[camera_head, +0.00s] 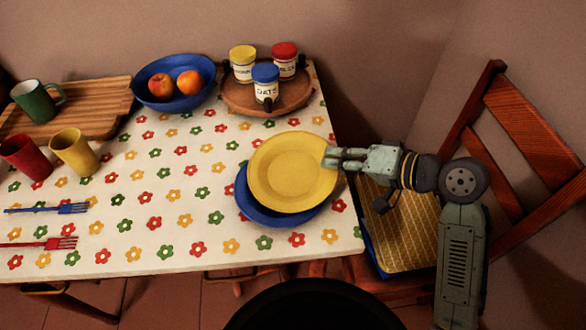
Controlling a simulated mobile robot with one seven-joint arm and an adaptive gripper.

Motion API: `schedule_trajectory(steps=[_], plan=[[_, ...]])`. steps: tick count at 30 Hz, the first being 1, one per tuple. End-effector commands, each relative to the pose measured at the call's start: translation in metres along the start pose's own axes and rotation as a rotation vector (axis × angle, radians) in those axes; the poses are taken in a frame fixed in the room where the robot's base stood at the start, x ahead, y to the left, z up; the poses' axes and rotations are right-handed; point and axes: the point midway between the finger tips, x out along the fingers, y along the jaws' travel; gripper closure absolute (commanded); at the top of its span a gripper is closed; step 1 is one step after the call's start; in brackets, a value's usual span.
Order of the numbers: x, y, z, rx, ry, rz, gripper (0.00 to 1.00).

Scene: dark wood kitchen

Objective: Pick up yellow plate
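The yellow plate (288,172) is at the right part of the table, above a blue plate (262,212). It is offset up and to the right of the blue plate, and I cannot tell whether the two touch. My gripper (331,157) comes in from the right, and its fingertips are at the yellow plate's right rim. The fingers look close together with the rim between them, though the small size hides the exact contact. Most of the blue plate is hidden under the yellow one.
A blue bowl (148,93) with fruit and a round wooden tray (234,104) with several jars stand at the back. Cups (74,152), a cutting board (98,127) and forks (62,209) are at left. A wooden chair (487,140) stands at right. The tablecloth's middle is clear.

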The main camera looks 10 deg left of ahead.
Motion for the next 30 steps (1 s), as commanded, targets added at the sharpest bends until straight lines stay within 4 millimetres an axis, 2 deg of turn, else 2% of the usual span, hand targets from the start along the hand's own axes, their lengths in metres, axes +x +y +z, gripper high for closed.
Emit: schedule_trajectory(steps=[21, 30], plan=[[-0.001, -0.001, -0.001, -0.001, 0.0, 0.0, 1.0], [-0.01, -0.02, -0.01, -0.005, -0.002, 0.001, 1.0]])
